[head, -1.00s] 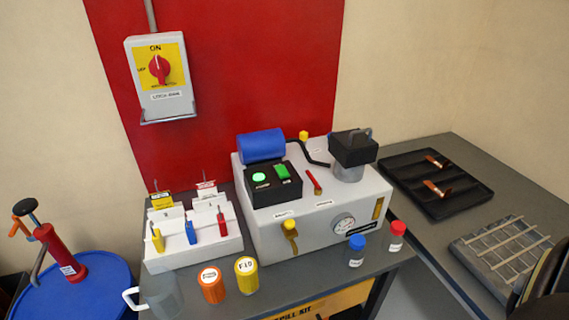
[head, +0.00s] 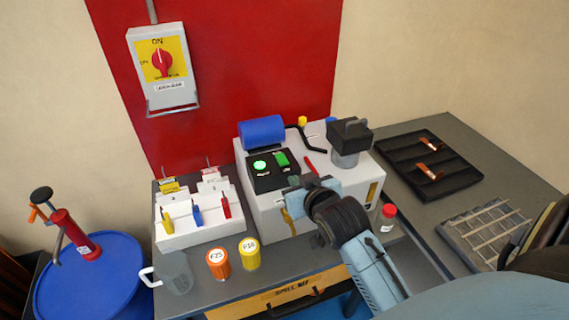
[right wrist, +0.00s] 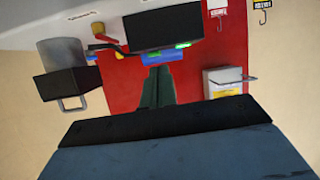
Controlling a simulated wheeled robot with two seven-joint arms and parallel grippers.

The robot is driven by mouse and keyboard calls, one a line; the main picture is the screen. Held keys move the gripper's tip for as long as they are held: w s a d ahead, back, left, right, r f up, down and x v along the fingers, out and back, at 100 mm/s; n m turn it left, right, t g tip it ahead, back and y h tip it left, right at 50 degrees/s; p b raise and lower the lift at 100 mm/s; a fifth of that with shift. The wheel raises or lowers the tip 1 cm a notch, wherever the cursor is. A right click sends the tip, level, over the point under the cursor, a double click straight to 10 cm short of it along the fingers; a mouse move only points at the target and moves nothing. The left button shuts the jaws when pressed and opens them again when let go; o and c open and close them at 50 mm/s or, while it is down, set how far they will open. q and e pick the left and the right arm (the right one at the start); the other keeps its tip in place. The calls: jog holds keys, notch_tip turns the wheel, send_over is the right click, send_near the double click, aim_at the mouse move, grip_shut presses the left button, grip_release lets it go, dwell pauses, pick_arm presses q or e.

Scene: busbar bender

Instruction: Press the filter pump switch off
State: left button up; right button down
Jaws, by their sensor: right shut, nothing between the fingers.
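The filter pump switch is a green rocker (head: 281,159) on a black control box (head: 262,181), beside a lit round green lamp (head: 259,165). The box sits on the pale filter pump unit (head: 268,210), next to a blue cylinder (head: 262,131). My right gripper (head: 294,186) is in front of the box, below and a little right of the switch in the head view. In the right wrist view its shut, empty fingers (right wrist: 158,72) point toward the blue cylinder and the black box (right wrist: 163,27). I cannot tell any contact. My left gripper is out of view.
A red lever (head: 311,167) and a grey pot with a black lid (head: 349,136) stand right of the switch. Orange (head: 218,264) and yellow (head: 249,254) jars and a clear jug (head: 174,272) stand in front. A lockout rack (head: 197,226) is on the left.

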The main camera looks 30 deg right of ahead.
jog(key=shift+m+t+h, duration=0.4)
jog(key=shift+t, duration=0.4)
jog(key=r, duration=0.1)
jog(key=w+d+r, duration=0.1)
jog(key=r, duration=0.3)
jog(key=shift+w+d+r, duration=0.15)
jog(key=shift+w+d, duration=0.1)
jog(key=shift+d, duration=0.1)
send_over(285, 161)
notch_tip(285, 161, down, 2)
jog(key=shift+f, duration=0.2)
notch_tip(285, 161, down, 3)
jog(key=shift+w+r, duration=0.1)
jog(key=shift+f, duration=0.7)
